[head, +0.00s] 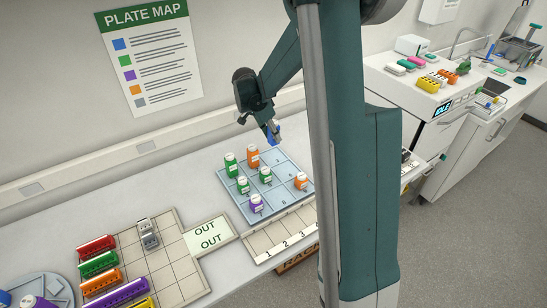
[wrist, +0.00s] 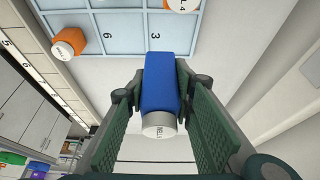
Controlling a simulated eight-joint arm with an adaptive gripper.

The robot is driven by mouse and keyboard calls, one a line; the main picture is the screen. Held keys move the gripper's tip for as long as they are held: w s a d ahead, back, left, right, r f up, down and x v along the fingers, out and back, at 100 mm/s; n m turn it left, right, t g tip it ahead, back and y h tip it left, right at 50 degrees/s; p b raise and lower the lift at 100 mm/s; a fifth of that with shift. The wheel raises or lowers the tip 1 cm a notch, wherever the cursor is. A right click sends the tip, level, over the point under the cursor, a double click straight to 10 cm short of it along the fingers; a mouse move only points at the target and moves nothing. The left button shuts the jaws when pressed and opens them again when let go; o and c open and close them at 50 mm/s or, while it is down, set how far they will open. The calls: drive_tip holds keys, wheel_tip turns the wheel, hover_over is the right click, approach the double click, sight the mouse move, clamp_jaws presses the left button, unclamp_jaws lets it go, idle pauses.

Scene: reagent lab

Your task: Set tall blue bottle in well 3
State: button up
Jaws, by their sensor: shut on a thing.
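The tall blue bottle (wrist: 160,82) with a white cap is between the two fingers of my gripper (wrist: 158,100) in the wrist view. In the head view, my gripper (head: 271,133) holds the blue bottle (head: 275,131) above the back part of the pale blue well plate (head: 232,197). The bottle is raised clear of the plate there. In the wrist view, well 3 (wrist: 157,39) is empty, and the far end of the bottle overlaps the plate edge beside it. Well 6 (wrist: 108,36) is also empty.
Green bottles (head: 231,166), orange bottles (head: 253,157) and a purple bottle (head: 256,204) stand in other wells. An orange bottle (wrist: 68,44) shows left of well 6. A numbered strip (head: 285,238) lies in front of the plate. Coloured racks (head: 98,263) are at left.

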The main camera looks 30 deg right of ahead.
drive_tip(key=shift+w+d+f, duration=0.1)
drive_tip(key=shift+w+d, duration=0.25)
drive_tip(key=shift+w, duration=0.25)
drive_tip(key=shift+w+d, duration=0.35)
drive_tip(key=shift+w, duration=0.25)
drive_tip(key=shift+f, duration=3.1)
drive_tip(key=shift+f, duration=1.9)
drive_tip(key=shift+f, duration=0.2)
drive_tip(key=o, duration=0.9)
drive_tip(key=shift+r, duration=0.2)
